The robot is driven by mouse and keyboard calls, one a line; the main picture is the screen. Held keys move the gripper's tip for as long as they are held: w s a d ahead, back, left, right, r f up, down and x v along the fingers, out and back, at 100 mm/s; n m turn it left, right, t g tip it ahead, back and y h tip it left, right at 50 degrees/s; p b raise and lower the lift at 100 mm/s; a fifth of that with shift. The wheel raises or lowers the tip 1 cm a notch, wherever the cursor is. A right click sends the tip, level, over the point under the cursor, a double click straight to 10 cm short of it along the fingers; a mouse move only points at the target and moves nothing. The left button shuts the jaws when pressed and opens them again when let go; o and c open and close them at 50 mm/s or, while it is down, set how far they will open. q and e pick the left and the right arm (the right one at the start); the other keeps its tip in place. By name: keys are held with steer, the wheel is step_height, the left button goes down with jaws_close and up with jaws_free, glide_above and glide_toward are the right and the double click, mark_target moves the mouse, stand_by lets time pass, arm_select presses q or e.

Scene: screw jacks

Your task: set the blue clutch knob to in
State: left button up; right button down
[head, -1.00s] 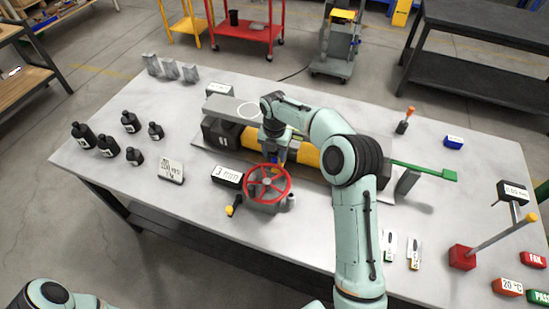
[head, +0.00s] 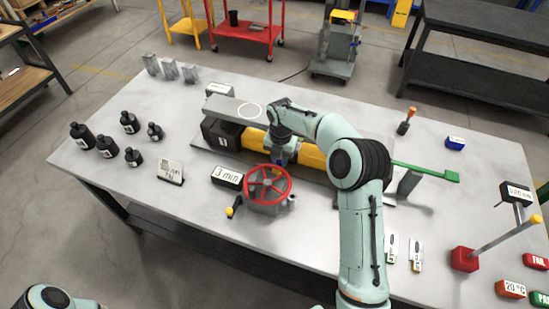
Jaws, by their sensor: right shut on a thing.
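My right arm reaches over the table from the lower right. My right gripper (head: 279,157) points down just behind the red handwheel (head: 267,185), beside the yellow cylinder of the jack (head: 310,155). A small blue patch, which I take for the blue clutch knob (head: 279,161), shows at its fingertips. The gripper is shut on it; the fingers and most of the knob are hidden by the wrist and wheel. The knob's setting cannot be read. My left gripper is out of view; only part of my left arm shows at the lower left.
A "3 min" block (head: 227,177) and a yellow-tipped lever (head: 233,207) stand close to the wheel. Black bottles (head: 107,146) stand at the left. A green bar (head: 425,171) extends right from the jack. A red-based post (head: 464,259) stands at the right. The front left tabletop is clear.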

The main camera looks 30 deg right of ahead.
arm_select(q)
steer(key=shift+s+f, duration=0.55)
arm_select(e)
steer(key=shift+s+d, duration=0.95)
steer(key=shift+s, duration=0.15)
steer(key=c, duration=1.1)
jaws_free()
steer(key=shift+o, duration=0.9)
steer(key=shift+s, duration=0.15)
